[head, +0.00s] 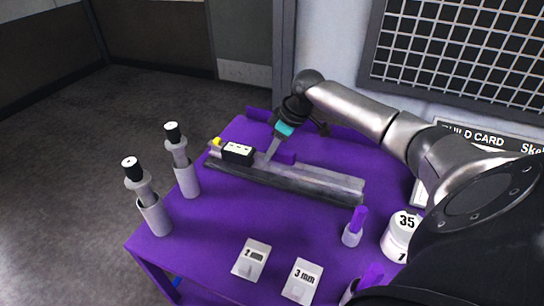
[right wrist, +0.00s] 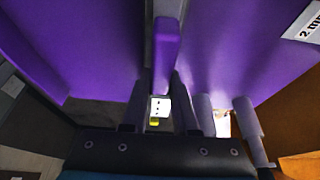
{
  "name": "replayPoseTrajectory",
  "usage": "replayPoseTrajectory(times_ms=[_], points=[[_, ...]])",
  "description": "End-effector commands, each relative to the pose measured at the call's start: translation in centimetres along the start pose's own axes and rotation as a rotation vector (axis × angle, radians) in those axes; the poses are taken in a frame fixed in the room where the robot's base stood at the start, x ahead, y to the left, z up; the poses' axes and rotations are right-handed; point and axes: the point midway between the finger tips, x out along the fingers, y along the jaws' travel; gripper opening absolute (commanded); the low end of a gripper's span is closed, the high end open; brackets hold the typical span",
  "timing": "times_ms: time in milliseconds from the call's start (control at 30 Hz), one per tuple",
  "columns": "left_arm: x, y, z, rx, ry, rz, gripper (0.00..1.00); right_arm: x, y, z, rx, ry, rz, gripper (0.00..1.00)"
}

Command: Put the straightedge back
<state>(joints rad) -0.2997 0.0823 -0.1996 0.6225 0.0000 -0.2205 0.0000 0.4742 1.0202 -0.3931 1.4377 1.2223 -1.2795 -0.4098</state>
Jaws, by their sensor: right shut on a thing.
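The straightedge (head: 335,181) is a long light-grey bar near the back of the purple table, with a purple grip block on it. It lies along and just behind a darker grey bar (head: 300,190); I cannot tell whether it touches it. My right gripper (head: 268,157) points down at the straightedge's left part and is shut on its purple grip. In the right wrist view the purple grip (right wrist: 165,50) shows between the two fingers (right wrist: 161,95), with a strip of grey bar beyond it. My left gripper is not in view.
A black box with a white dotted top (head: 238,149) stands by the bars' left end. Two grey posts with black tops (head: 186,175) (head: 152,210) stand at the table's left. White cards (head: 252,260) (head: 302,281), a purple-handled tool (head: 354,230) and a white weight (head: 400,238) are in front.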

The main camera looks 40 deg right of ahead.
Motion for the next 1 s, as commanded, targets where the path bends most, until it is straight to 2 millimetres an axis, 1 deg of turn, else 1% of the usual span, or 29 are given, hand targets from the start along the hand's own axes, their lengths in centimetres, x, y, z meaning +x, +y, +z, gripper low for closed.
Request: replayPoseTrajectory(times_ms=[33, 133, 400, 433, 667, 900, 1000], points=[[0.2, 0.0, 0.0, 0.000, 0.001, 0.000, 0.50, 0.7, 0.0, 0.1, 0.000, 0.006, 0.001, 0.00], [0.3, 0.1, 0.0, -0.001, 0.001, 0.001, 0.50, 1.5, 0.1, 0.5, 0.000, 0.007, 0.002, 0.00], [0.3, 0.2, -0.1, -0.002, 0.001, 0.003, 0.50, 1.7, 0.1, 0.5, -0.001, 0.008, 0.003, 0.00], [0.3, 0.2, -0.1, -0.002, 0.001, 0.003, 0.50, 1.8, 0.0, 0.7, -0.001, 0.002, 0.000, 0.31], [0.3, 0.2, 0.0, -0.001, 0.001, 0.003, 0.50, 1.8, 0.0, 0.7, -0.001, 0.002, 0.001, 0.57], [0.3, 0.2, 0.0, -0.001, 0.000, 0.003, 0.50, 1.8, 0.0, 0.7, -0.001, 0.002, 0.001, 0.57], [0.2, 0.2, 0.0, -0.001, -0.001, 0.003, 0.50, 1.2, 0.1, 0.7, -0.001, 0.002, 0.002, 0.57]])
